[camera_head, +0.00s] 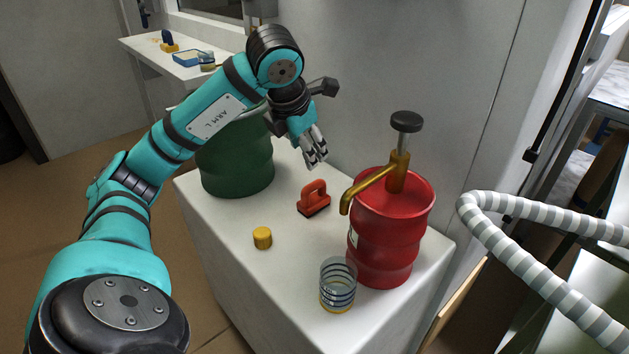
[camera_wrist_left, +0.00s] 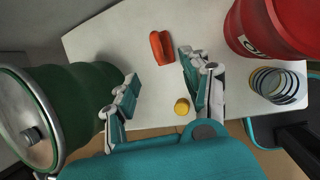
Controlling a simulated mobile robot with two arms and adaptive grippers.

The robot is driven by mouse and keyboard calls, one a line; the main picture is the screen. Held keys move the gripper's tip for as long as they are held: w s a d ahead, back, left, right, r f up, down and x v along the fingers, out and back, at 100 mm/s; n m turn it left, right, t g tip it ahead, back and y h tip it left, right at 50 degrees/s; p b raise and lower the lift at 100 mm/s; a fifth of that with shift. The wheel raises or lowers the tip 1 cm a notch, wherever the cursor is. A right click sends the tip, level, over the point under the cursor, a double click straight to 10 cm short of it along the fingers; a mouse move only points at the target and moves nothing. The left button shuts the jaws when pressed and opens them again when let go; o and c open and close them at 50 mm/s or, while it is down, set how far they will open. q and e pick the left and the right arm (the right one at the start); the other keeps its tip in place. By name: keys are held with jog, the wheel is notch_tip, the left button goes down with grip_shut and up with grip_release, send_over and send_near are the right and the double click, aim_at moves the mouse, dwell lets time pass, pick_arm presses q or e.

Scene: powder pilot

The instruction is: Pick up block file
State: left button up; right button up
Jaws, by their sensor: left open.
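The block file (camera_head: 314,199) is red-orange with a raised handle and a dark underside. It sits upright on the white cabinet top, left of the red drum. It also shows near the top middle of the left wrist view (camera_wrist_left: 160,46). My left gripper (camera_head: 316,157) is above and behind the block file in the head view, apart from it. In the left wrist view its fingers (camera_wrist_left: 160,76) are spread, empty, with the block file beyond their tips. My right gripper is not in view.
On the white cabinet (camera_head: 290,249) stand a green drum (camera_head: 237,167), a red pump drum (camera_head: 388,239), a yellow cap (camera_head: 262,238) and a ringed clear cup (camera_head: 338,285). A grey-striped hose (camera_head: 540,275) runs at right. A side shelf (camera_head: 150,52) holds small items.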

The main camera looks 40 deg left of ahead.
pick_arm(q)
jog(key=b, duration=0.2)
send_near(316, 182)
jog(key=x, duration=0.5)
jog(key=shift+s+d, duration=0.2)
jog(key=shift+d, duration=0.15)
jog(key=shift+w+a+f, duration=0.1)
jog(key=shift+w+f, duration=0.1)
jog(key=shift+f, duration=0.3)
jog(key=x, duration=0.3)
jog(key=b+x, duration=0.1)
jog(key=x, duration=0.1)
jog(key=shift+w+a+f, duration=0.1)
jog(key=shift+w+a, duration=0.1)
jog(key=shift+a, duration=0.15)
grip_shut()
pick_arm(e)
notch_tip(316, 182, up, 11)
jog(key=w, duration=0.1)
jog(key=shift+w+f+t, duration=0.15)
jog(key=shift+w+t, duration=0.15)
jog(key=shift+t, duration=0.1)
